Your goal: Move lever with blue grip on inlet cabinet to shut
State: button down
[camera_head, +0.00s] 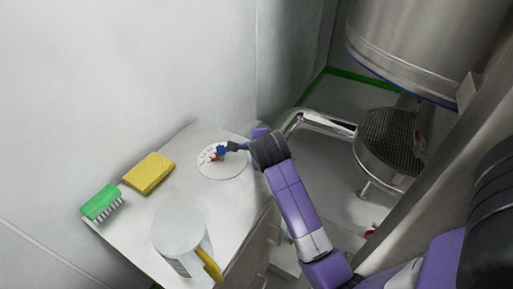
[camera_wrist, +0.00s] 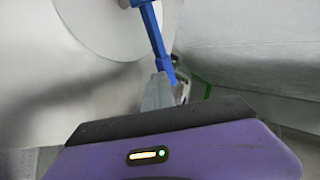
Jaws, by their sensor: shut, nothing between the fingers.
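The inlet cabinet (camera_head: 190,135) has a pale flat top with a round white dial plate (camera_head: 222,172) bearing dark marks. The lever with the blue grip (camera_head: 220,150) is at the plate, with a small orange-red part beside it. In the wrist view the blue lever (camera_wrist: 155,35) runs down from the top edge, past the white disc (camera_wrist: 95,22), towards my fingers. My gripper (camera_head: 231,147) is shut and empty, close to the right of the blue grip. Its grey finger (camera_wrist: 157,92) shows beside the lever's lower end; whether they touch is unclear.
A yellow sponge (camera_head: 148,173), a green brush (camera_head: 101,202) and a white jug (camera_head: 178,232) with a yellow handle stand on the cabinet's left and front. A bent steel pipe (camera_head: 325,123) and a large steel vessel (camera_head: 420,45) are to the right. A wall borders the back.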

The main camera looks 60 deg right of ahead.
jog(key=v, duration=0.7)
jog(key=shift+s+a+r, duration=0.2)
jog(key=shift+a+r, duration=0.05)
dwell(0.5)
jog(key=w+r+n+t+h, duration=0.1)
jog(key=w+r+n+t, duration=0.25)
jog(key=r+n, duration=0.2)
jog(key=w+a+r+n+t, duration=0.1)
jog(key=a+n+t, duration=0.45)
jog(key=n, duration=0.45)
jog(key=s+a+n+t+y, duration=0.2)
jog(key=s+a+n+y, duration=0.3)
jog(key=a+n, duration=0.55)
jog(key=s+a+f+n+g+y, duration=0.1)
jog(key=s+a+f, duration=0.1)
jog(key=s+a, duration=0.4)
jog(key=s+a+f+n+y, duration=0.1)
jog(key=s+a, duration=0.5)
jog(key=s, duration=0.8)
notch_tip(320, 180, down, 3)
jog(key=shift+a+r+n+g+y, duration=0.2)
jog(key=shift+a+n+g+y, duration=0.15)
jog(key=shift+y, duration=0.45)
